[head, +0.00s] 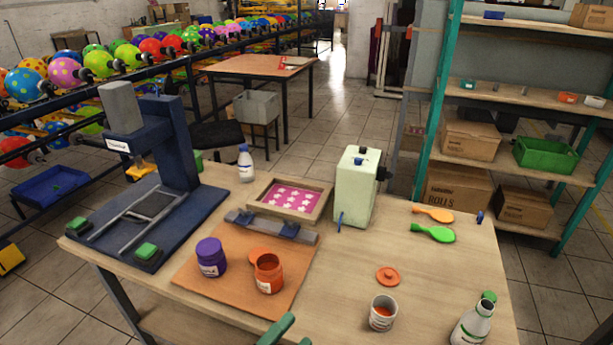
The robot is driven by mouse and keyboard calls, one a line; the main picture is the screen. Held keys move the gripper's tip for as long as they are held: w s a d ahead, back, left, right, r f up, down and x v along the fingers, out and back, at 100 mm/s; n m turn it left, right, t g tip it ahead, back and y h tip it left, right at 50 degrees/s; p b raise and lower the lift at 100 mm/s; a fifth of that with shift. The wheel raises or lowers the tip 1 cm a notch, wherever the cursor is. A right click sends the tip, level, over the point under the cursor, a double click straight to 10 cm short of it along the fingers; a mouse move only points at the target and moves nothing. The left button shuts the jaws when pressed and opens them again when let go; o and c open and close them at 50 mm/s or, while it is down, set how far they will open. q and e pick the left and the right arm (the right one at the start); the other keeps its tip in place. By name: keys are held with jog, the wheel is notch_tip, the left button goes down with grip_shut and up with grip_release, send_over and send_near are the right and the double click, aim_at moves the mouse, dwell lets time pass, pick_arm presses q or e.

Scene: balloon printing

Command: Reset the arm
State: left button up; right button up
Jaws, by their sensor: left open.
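My left gripper (290,331) shows only in part at the bottom edge of the head view, as two green fingers standing apart. It is open, with nothing seen between the fingers. It is in front of the wooden table (350,285), near the orange mat (228,284) in the picture. The rest of it is cut off by the frame. My right gripper is not in view.
The mat holds a purple jar (210,257) and an open orange jar (268,273). A blue press (165,150), framed pink screen (291,199), pale green box (354,187), paddles (433,233), cup (382,312) and bottle (473,320) stand around.

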pick_arm(q)
jog(key=s+a+f+n+g+y+p, duration=0.1)
jog(key=s+a+f+n+y, duration=0.35)
jog(key=f+n, duration=0.2)
jog(key=s+a+f+n+g+y, duration=0.1)
jog(key=s+a+f+n+y, duration=0.4)
jog(key=n, duration=0.3)
jog(key=s+a+f+n+g+y, duration=0.1)
jog(key=s+a+f+n+g, duration=0.1)
jog(key=s+a+f+n, duration=0.2)
jog(key=s+a+f+n+g+y+p, duration=0.1)
jog(key=s+a+f+n, duration=0.3)
jog(key=s, duration=0.5)
jog(key=shift+f+g, duration=0.4)
jog(key=shift+g, duration=0.4)
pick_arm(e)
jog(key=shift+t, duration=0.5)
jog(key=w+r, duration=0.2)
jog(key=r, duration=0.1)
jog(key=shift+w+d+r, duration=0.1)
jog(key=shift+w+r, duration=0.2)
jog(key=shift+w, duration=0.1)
